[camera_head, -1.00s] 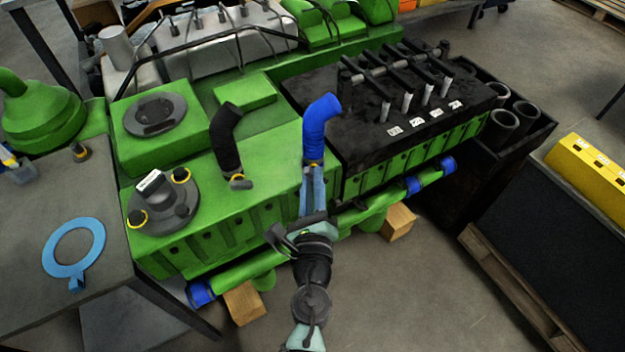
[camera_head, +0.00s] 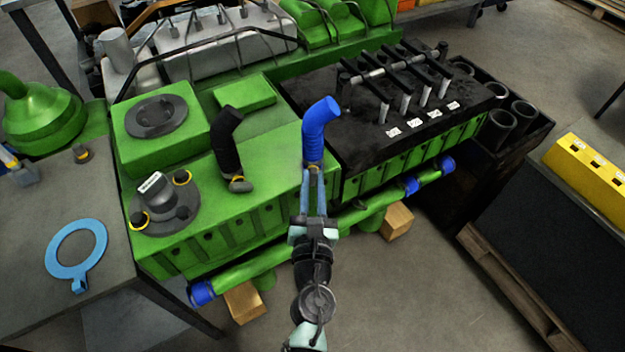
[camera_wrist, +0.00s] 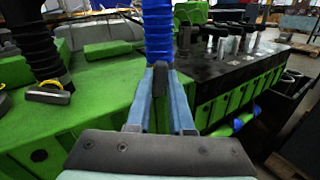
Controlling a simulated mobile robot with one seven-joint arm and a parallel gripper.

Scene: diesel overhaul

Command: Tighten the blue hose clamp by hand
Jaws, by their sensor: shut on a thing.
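The blue hose (camera_head: 317,135) stands upright on the green engine block and bends over at its top. At its base is the hose clamp (camera_head: 314,165), mostly hidden by my fingertips; a little yellow shows there. My gripper (camera_head: 313,173) reaches the clamp from the front, its blue fingers closing together at the tips. In the wrist view my gripper (camera_wrist: 160,76) is shut on a dark upright part of the clamp (camera_wrist: 159,90), just in front of the ribbed blue hose (camera_wrist: 158,35).
A black hose (camera_head: 226,140) with its own clamp (camera_head: 239,184) stands to the left. A round grey cover (camera_head: 163,205) with yellow-ringed knobs is further left. The black valve deck (camera_head: 370,120) lies close to the right. A green pipe (camera_head: 265,262) with blue ends runs along the front.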

